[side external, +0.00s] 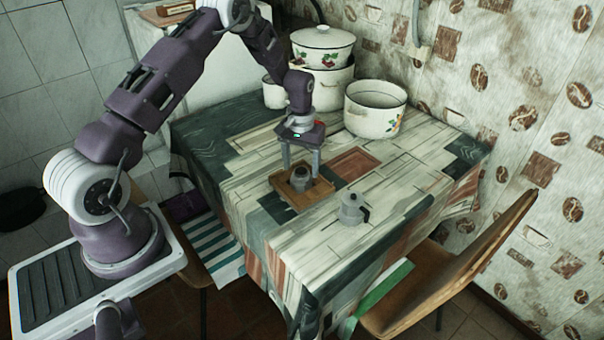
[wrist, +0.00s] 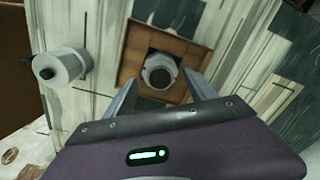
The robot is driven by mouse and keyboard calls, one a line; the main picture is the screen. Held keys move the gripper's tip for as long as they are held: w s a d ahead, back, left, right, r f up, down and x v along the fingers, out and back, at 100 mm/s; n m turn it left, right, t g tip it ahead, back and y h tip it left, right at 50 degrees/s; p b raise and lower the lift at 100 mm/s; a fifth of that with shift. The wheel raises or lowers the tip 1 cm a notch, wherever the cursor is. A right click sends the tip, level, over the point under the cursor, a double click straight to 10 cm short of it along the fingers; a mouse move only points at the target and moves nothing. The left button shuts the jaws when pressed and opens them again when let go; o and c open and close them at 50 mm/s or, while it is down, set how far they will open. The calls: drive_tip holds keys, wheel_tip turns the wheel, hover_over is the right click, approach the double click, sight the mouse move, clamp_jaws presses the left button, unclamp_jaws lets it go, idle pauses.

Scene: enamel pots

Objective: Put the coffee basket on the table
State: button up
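A small grey metal piece (side external: 301,182), seemingly the coffee basket or a coffee-maker part holding it, stands upright in a square wooden tray (side external: 287,199) on the table. In the wrist view this piece (wrist: 159,77) has a round, dark top and sits between my fingers, lower down. I cannot tell the basket apart from the part around it. My gripper (side external: 302,170) is open above the tray, pointing down, one finger to each side of the piece; nothing is held. It also shows in the wrist view (wrist: 160,88). The table (side external: 320,250) has a patchwork-patterned cloth.
A grey moka pot (side external: 351,210) with a dark handle stands right of the tray; it shows in the wrist view (wrist: 66,67). A white enamel pot (side external: 375,118) and stacked pots (side external: 322,48) stand at the back. A wooden chair (side external: 440,270) is at the right. Cloth around the tray is clear.

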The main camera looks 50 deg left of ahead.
sight(301, 171)
drive_tip(key=c, duration=1.2)
drive_tip(key=shift+r, duration=0.1)
drive_tip(key=shift+r, duration=2.2)
